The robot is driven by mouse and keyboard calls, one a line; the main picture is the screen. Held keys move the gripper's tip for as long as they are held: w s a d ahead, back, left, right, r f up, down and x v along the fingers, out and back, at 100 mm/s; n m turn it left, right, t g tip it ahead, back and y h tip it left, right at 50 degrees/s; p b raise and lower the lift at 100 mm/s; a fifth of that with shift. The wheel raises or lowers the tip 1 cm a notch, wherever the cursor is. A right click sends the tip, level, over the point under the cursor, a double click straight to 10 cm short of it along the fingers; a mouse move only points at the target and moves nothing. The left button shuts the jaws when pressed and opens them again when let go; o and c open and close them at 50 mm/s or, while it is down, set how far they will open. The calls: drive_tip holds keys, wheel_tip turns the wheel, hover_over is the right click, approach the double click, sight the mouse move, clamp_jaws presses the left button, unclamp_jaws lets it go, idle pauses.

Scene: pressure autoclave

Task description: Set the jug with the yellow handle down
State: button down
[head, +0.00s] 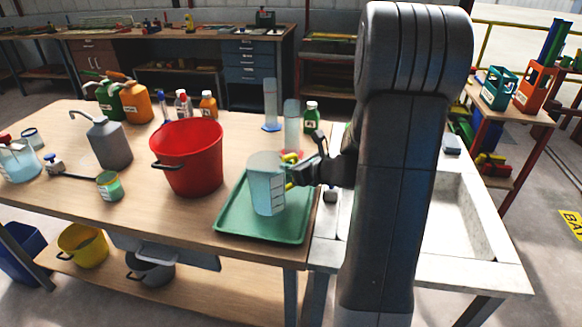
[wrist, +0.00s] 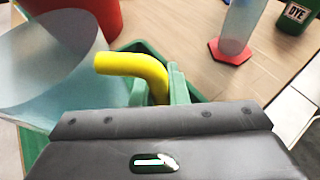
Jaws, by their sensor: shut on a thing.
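The jug (head: 266,186) is translucent pale blue and stands upright in or just above the green tray (head: 230,222); I cannot tell whether its base touches the tray. Its yellow handle (head: 290,158) faces right, towards my gripper (head: 297,177). In the wrist view the jug's wide mouth (wrist: 45,70) is at the left and the yellow handle (wrist: 135,68) curves down between my gripper's fingers (wrist: 158,92). My gripper is shut on the handle. My arm and gripper hide part of the handle's lower end.
A red bucket (head: 187,158) stands close left of the tray. Behind are measuring cylinders (head: 271,105) and a green DYE bottle (head: 312,117). A sink (head: 460,215) lies to the right. The tray's front part is bare.

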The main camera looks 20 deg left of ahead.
drive_tip(key=shift+f, duration=0.15)
drive_tip(key=c, duration=1.4)
unclamp_jaws()
drive_tip(key=shift+c, duration=0.2)
drive_tip(key=shift+d+r, duration=0.25)
drive_tip(key=shift+r, duration=0.05)
drive_tip(key=v, duration=1.1)
drive_tip(key=shift+s+d, duration=0.15)
drive_tip(key=shift+d, duration=0.1)
